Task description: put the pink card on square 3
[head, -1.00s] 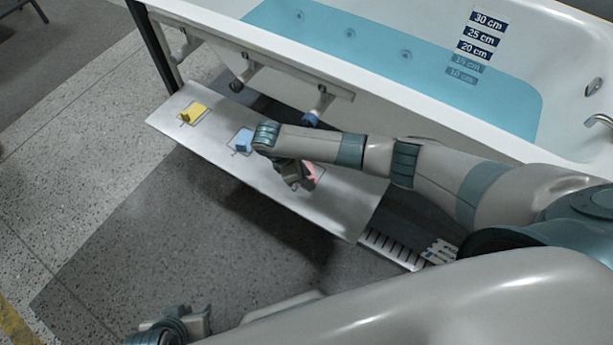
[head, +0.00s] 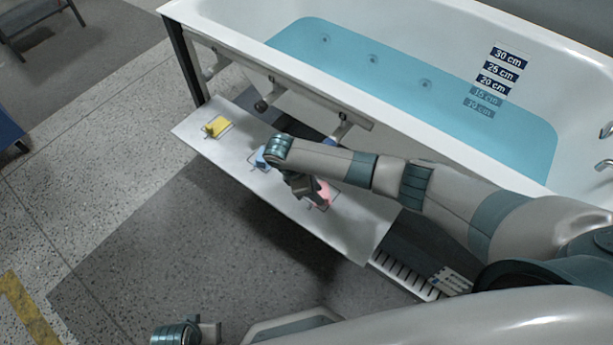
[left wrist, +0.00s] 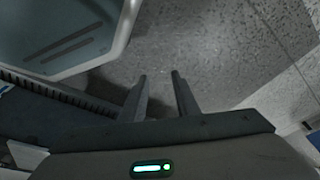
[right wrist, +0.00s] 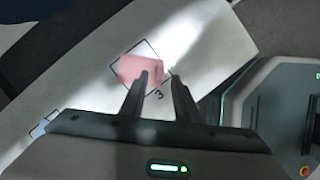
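The pink card (right wrist: 130,68) lies on the pale board, over the outlined square marked 3 (right wrist: 160,95). It covers part of the outline and sits toward its left side. Pink also shows in the head view (head: 323,192), partly behind my right gripper (head: 312,203). My right gripper's fingers (right wrist: 159,72) are apart in the right wrist view. The left finger overlaps the card; the right finger is beyond its edge. I cannot tell whether a finger touches it. My left gripper (left wrist: 159,75) is open and empty above the floor.
The board (head: 350,232) also carries a yellow card (head: 218,126) at its far left and a blue card (head: 260,158) partly hidden by my right arm. The water-filled bathtub (head: 400,115) stands behind it. A slatted strip (head: 405,277) lies at the board's right end.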

